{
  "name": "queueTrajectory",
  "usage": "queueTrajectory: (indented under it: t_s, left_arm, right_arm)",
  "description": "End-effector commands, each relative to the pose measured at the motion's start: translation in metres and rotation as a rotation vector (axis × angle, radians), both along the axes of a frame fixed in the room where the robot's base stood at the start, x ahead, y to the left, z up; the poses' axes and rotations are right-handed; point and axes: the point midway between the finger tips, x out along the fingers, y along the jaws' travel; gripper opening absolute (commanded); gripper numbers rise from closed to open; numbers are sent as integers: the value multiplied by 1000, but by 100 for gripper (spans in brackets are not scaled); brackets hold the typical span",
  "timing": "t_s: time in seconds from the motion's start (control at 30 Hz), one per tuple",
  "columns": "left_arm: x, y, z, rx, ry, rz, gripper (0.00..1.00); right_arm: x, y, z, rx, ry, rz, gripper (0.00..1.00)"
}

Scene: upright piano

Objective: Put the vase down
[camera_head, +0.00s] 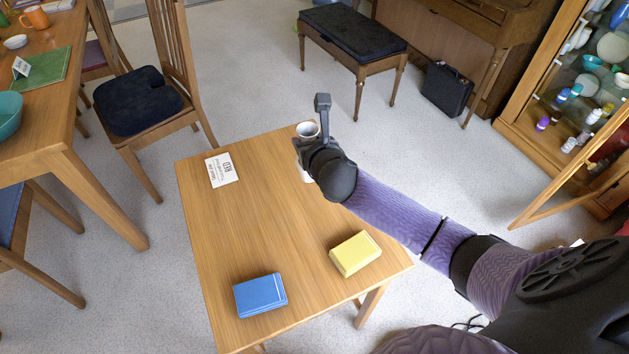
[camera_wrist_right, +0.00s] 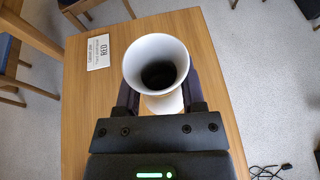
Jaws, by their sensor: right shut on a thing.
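A white vase (camera_wrist_right: 157,50) with a flared rim and dark inside stands between the fingers of my right gripper (camera_wrist_right: 158,92) in the right wrist view. The gripper is shut on it. In the head view my right gripper (camera_head: 311,135) is over the far right corner of the small wooden table (camera_head: 240,220), and the vase's white rim (camera_head: 307,129) shows beside it. The gripper hides most of the vase's body there. I cannot tell whether its base touches the tabletop. My left gripper is not in view.
A white card reading RED (camera_head: 222,170) lies at the table's far left. A blue box (camera_head: 260,295) and a yellow box (camera_head: 355,253) lie near its front. The middle is clear. A chair (camera_head: 140,100), a piano bench (camera_head: 352,38) and an open cabinet door (camera_head: 575,165) stand around it.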

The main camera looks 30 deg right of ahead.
Motion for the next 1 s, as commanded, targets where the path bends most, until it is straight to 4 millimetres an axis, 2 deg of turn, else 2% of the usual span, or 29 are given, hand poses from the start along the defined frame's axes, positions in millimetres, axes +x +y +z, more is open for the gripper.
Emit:
queueTrajectory:
  t_s: [0.07,0.2,0.3,0.5,0.83,0.87,1.0]
  left_arm:
    - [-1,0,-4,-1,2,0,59]
    - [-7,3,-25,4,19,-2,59]
    - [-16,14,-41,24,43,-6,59]
    - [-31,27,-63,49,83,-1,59]
    - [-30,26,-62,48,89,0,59]
    - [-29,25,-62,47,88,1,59]
    - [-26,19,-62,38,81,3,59]
  right_arm:
    - [0,0,-5,0,0,1,0]
    - [0,0,-40,3,6,-1,0]
    - [-1,0,-67,3,7,-1,0]
    - [-1,0,-104,2,6,0,0]
    - [0,0,-103,-1,1,0,0]
    - [0,0,-103,0,1,0,55]
    - [0,0,-102,0,1,0,85]
